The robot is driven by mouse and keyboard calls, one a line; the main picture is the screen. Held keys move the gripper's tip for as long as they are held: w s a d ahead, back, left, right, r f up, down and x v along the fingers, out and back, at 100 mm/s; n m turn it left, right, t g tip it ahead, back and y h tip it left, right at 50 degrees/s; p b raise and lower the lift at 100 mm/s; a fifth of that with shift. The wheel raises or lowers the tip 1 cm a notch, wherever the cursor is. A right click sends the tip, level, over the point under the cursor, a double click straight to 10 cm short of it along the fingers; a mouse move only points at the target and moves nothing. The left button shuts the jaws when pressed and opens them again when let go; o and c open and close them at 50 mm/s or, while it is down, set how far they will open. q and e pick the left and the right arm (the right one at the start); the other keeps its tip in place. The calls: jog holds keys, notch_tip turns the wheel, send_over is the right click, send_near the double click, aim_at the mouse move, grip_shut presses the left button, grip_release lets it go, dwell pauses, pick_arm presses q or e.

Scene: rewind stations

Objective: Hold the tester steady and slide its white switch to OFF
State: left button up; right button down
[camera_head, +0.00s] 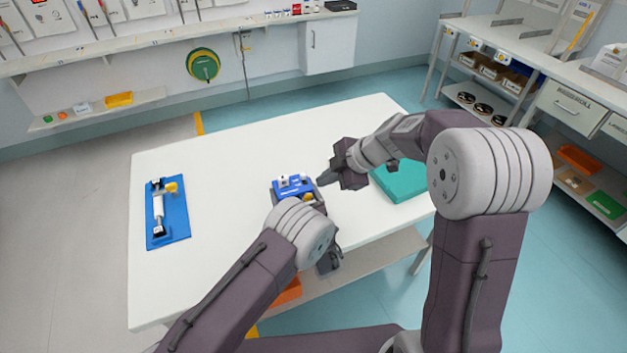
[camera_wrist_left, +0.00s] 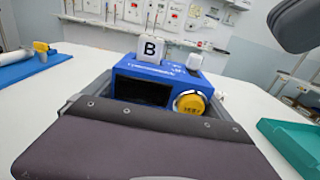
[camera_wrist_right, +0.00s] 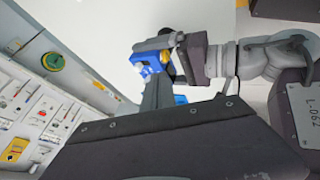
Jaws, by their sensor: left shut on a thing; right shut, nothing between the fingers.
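The tester is a blue box (camera_head: 290,187) near the middle of the white table. In the left wrist view the tester (camera_wrist_left: 128,72) shows a dark screen, a yellow knob (camera_wrist_left: 189,104), a white block marked B (camera_wrist_left: 150,49) and a smaller white switch (camera_wrist_left: 194,61) on top. I cannot tell the switch's setting. My left gripper (camera_wrist_left: 150,100) is shut on the tester, around its sides. My right gripper (camera_head: 321,181) is shut and empty, its tip close to the tester's right side. In the right wrist view its fingers (camera_wrist_right: 155,92) point at the tester (camera_wrist_right: 147,60); contact is unclear.
A blue fixture (camera_head: 180,220) with a white cylinder and a yellow part lies on the table's left. A teal tray (camera_head: 402,182) sits to the right, partly behind my right arm. The table's far middle is clear. Shelves line the walls.

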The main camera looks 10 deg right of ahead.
jog(key=v, duration=0.5)
pick_arm(q)
jog(key=o, duration=1.4)
